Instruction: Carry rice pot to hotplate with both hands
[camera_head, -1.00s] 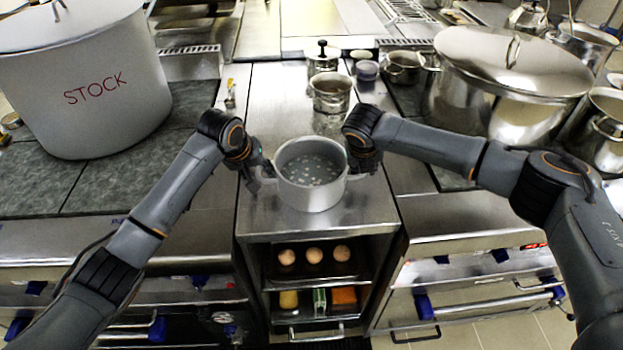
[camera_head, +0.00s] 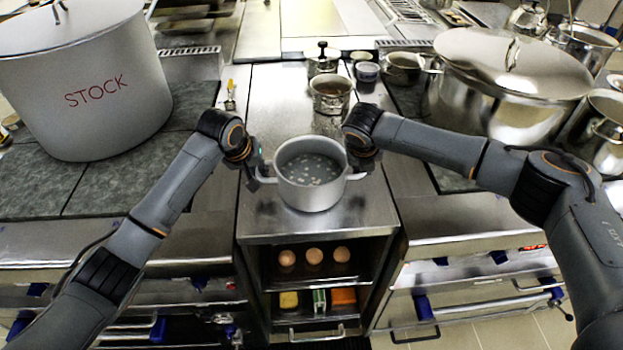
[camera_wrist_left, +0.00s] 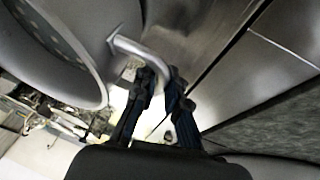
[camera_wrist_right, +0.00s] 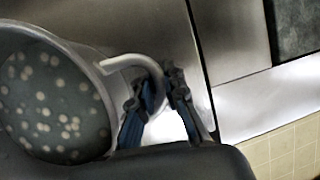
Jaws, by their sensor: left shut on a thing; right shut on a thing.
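The rice pot (camera_head: 311,196) is a grey metal pot with a side handle on each side, open on top. It holds liquid with pale bits and is upright over the front of the steel counter; I cannot tell whether it touches it. My left gripper (camera_head: 259,171) is shut on its left handle (camera_wrist_left: 140,50). My right gripper (camera_head: 361,167) is shut on its right handle (camera_wrist_right: 130,62). Dark grey mottled cooking surfaces lie to the left (camera_head: 95,188) and right; I cannot tell which is the hotplate.
A large stock pot (camera_head: 85,85) stands on the left surface and a big lidded steel pot (camera_head: 490,103) on the right. A small pot (camera_head: 331,103) and a lidded jar (camera_head: 322,62) stand behind. Eggs (camera_head: 313,256) sit on a shelf below. The front left surface is clear.

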